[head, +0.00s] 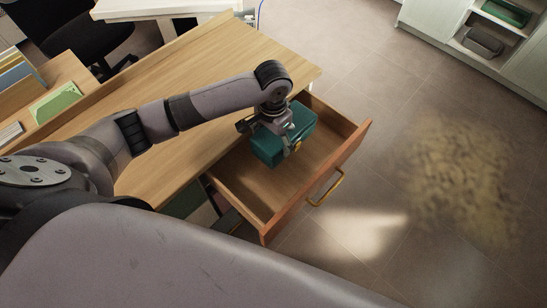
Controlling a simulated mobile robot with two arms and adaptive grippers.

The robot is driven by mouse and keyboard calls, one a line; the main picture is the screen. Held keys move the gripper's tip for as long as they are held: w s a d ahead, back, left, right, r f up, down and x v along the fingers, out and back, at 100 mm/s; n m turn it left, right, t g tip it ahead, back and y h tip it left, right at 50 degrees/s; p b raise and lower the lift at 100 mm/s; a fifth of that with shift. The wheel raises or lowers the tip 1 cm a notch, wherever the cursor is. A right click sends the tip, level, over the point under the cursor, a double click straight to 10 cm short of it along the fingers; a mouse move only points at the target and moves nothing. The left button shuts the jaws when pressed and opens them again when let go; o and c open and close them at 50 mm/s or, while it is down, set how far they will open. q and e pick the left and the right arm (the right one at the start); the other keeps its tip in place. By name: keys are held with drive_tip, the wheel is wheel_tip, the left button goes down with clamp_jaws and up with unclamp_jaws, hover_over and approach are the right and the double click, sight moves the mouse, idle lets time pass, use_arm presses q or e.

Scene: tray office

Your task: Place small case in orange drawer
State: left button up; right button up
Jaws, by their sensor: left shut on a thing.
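The small case (268,147) is a teal box with a yellowish clasp. My left gripper (285,137) is shut on it and holds it over the open orange drawer. The drawer (336,167) is pulled out from under the wooden desk, with an orange-brown front and a brass handle (326,188). Its wooden floor (248,191) is bare around the case. I cannot tell whether the case touches the drawer floor. My right gripper is not in view.
The wooden desk top (221,62) lies behind the drawer and is mostly clear. A file holder with folders (54,102) stands at the left. A black chair (88,35) is at the back left. A shelf unit (453,22) stands at the top right. Open tiled floor lies at the right.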

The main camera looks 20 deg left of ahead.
use_arm(q)
wheel_tip(320, 180, down, 6)
drive_tip(key=shift+f+b, duration=0.45)
drive_tip(key=shift+f, duration=1.7)
drive_tip(key=shift+f, duration=0.2)
drive_tip(key=o, duration=1.4)
wheel_tip(320, 180, up, 12)
drive_tip(key=shift+r+p, duration=0.2)
drive_tip(key=shift+p, duration=0.45)
